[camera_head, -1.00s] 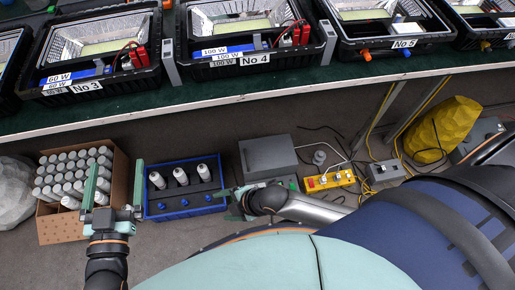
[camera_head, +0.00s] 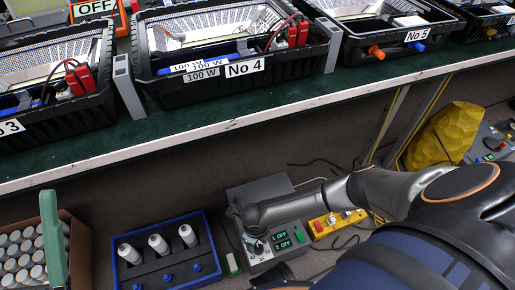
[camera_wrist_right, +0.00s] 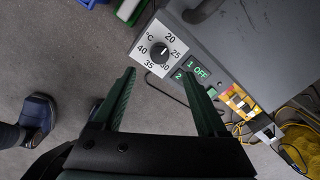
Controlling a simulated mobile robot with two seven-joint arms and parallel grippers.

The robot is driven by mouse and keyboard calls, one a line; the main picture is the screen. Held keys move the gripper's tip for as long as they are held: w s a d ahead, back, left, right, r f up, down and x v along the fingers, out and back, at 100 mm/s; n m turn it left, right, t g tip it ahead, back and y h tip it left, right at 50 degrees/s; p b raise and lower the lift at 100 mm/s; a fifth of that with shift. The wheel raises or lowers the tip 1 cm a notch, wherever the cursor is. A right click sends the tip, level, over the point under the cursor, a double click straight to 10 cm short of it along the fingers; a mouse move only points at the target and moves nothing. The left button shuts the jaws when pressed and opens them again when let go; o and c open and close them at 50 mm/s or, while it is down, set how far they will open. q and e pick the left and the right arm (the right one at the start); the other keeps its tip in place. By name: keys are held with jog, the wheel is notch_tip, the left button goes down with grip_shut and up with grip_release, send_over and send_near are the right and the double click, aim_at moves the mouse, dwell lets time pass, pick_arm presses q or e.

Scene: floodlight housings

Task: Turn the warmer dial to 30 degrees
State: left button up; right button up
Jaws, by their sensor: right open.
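The warmer is a grey box (camera_head: 265,190) on the floor below the bench, with green displays reading 1 OFF and 2 OFF. Its round dial (camera_wrist_right: 160,53) is dark, on a white plate marked 20 to 40 °C. I cannot surely read the pointer's setting. My right gripper (camera_wrist_right: 155,75) is open and empty, its two fingers apart in front of the dial in the right wrist view; it does not appear to touch it. In the head view the right arm partly covers the warmer's front. One finger of my left gripper (camera_head: 52,238) shows at the lower left.
A blue crate (camera_head: 206,232) with white bottles stands left of the warmer, and a cardboard box (camera_head: 80,250) of bottles beyond it. A yellow switch box (camera_head: 336,223) and cables lie to the right. The bench edge (camera_head: 230,119) runs above.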

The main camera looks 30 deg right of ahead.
aim_at(258, 248)
pick_arm(q)
notch_tip(258, 248, down, 6)
jog(key=b, duration=0.4)
jog(key=shift+w+d+f+m+g+b, duration=0.15)
jog(key=shift+d+f+m+g+b, duration=0.05)
jog(key=shift+d+m+g+b, duration=0.15)
pick_arm(e)
notch_tip(258, 248, down, 9)
jog(key=shift+w+d+f, duration=0.1)
jog(key=shift+d, duration=0.05)
jog(key=shift+c, duration=0.3)
grip_shut()
